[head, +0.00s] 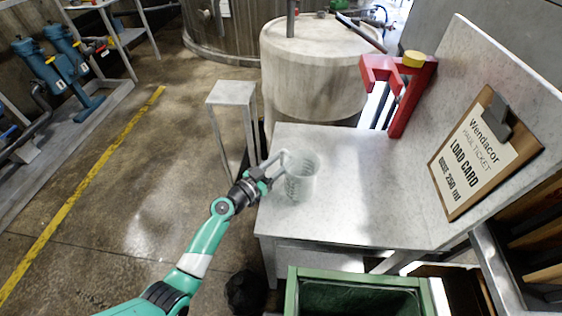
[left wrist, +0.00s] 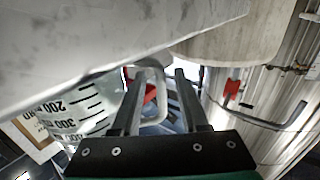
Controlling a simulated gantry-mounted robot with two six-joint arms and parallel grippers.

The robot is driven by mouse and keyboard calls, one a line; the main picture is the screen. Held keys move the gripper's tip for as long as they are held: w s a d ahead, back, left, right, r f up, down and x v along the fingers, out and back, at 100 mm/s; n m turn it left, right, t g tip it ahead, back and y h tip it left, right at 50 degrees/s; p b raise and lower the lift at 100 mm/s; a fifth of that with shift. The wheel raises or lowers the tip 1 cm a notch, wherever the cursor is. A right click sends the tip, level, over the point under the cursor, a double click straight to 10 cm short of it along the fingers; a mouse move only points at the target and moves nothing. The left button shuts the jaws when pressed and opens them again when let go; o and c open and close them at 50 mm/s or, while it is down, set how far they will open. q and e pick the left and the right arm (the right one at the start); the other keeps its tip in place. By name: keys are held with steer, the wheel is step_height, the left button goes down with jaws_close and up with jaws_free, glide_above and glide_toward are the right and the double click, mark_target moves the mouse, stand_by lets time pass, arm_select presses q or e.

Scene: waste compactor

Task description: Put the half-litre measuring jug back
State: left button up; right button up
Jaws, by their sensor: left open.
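The clear measuring jug (head: 303,178) stands upright on the grey worktop (head: 350,215), near its left edge. In the left wrist view the jug (left wrist: 85,112) is at the left, with black graduation marks and numbers. Its pale handle (left wrist: 158,72) shows between my left gripper's two fingers. My left gripper (head: 272,165) reaches in from the left at the handle side of the jug; its fingers (left wrist: 160,105) are apart. Whether a finger touches the handle cannot be told. My right gripper is not in view.
A clipboard load card (head: 482,150) reading 250 ml leans at the right. A red bracket (head: 400,85) with a yellow knob stands at the worktop's back. A small grey stand (head: 232,95) is left of the worktop, a green bin (head: 290,295) in front. The worktop's middle is clear.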

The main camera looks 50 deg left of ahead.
arm_select(q)
steer(key=shift+r, duration=0.15)
steer(key=shift+s+p, duration=0.25)
steer(key=shift+p, duration=0.1)
steer(key=s, duration=1.1)
steer(key=shift+s+d+p, duration=0.25)
steer(key=shift+d+p, duration=0.15)
